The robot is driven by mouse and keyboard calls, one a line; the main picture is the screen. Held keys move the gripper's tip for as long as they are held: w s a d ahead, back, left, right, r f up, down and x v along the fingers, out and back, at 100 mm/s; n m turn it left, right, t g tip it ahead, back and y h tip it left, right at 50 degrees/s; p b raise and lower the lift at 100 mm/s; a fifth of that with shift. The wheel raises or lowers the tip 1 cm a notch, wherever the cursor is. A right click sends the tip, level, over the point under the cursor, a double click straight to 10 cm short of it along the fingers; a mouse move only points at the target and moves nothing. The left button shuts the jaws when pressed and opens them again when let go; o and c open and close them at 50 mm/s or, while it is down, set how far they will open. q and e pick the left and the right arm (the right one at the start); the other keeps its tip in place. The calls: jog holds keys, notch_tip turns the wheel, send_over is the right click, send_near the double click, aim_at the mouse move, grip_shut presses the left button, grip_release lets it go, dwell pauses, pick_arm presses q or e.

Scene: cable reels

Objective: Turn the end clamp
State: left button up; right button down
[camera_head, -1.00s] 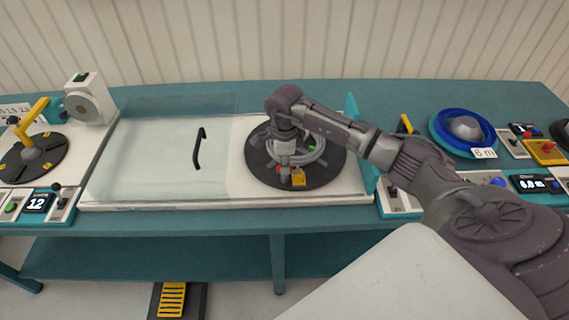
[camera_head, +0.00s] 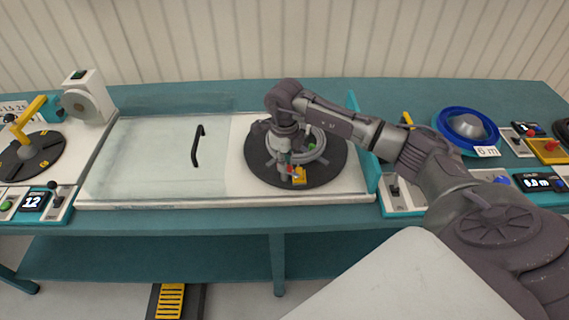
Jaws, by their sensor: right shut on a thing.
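A yellow end clamp (camera_head: 300,178) with a red part sits near the front of the round black turntable (camera_head: 325,172). A coil of grey cable (camera_head: 316,151) lies on the turntable, partly hidden by my right arm. My right gripper (camera_head: 287,171) points down at the clamp from above, at the coil's front left. It is shut on the end clamp; its fingertips are small and partly hidden in the head view. My left gripper is not in view.
A clear sliding cover with a black handle (camera_head: 197,146) lies left of the turntable. A teal upright panel (camera_head: 367,160) stands to its right. A blue reel (camera_head: 466,129) and control boxes are further right. A yellow-armed turntable (camera_head: 33,155) is at far left.

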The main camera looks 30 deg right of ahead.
jog(key=m+b, duration=0.1)
jog(key=m, duration=0.4)
jog(key=shift+d+m, duration=0.1)
jog(key=shift+m, duration=0.2)
jog(key=m, duration=0.5)
jog(key=shift+m, duration=0.6)
jog(key=c, duration=1.2)
grip_release()
jog(key=shift+r, duration=0.1)
notch_tip(320, 180, up, 12)
jog(key=shift+f, duration=0.1)
